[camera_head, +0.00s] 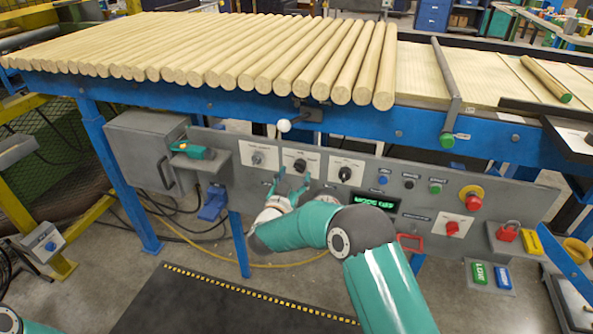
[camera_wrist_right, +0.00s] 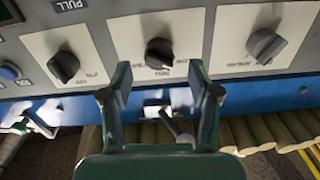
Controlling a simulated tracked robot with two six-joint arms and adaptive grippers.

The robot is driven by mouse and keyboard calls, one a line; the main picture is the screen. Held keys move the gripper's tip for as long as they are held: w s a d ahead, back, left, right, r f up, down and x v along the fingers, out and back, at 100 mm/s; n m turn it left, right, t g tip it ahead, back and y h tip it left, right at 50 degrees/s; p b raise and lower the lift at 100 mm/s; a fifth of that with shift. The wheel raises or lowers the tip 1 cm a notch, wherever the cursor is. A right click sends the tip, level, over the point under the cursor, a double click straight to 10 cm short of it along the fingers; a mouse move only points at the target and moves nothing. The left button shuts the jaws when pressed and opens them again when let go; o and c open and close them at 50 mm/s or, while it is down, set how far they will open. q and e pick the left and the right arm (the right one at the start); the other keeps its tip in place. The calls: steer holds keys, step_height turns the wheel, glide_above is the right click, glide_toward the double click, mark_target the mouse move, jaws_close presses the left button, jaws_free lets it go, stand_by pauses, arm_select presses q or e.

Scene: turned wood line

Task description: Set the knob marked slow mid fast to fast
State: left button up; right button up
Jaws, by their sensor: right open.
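The black knob on a white plate lettered with slow and mid, partly legible, is the middle one of three on the grey panel (camera_head: 300,165). It also shows in the right wrist view (camera_wrist_right: 158,52), where the picture is upside down. Which mark its pointer faces is hard to tell. My right gripper (camera_head: 292,180) is open in front of this knob. In the right wrist view its two fingertips (camera_wrist_right: 159,74) stand apart, one to either side of the knob's line, with nothing held between them. My left gripper is not in view.
Similar knobs flank it: a grey one (camera_head: 257,158) and a black one (camera_head: 345,174). Further right are a green lit display (camera_head: 374,201), small buttons and a red emergency button (camera_head: 472,198). Wooden rods (camera_head: 240,55) lie on the blue-framed conveyor above. A white-balled lever (camera_head: 284,126) projects over the panel.

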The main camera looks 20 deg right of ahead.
mark_target(297, 170)
steer(key=shift+x, duration=1.65)
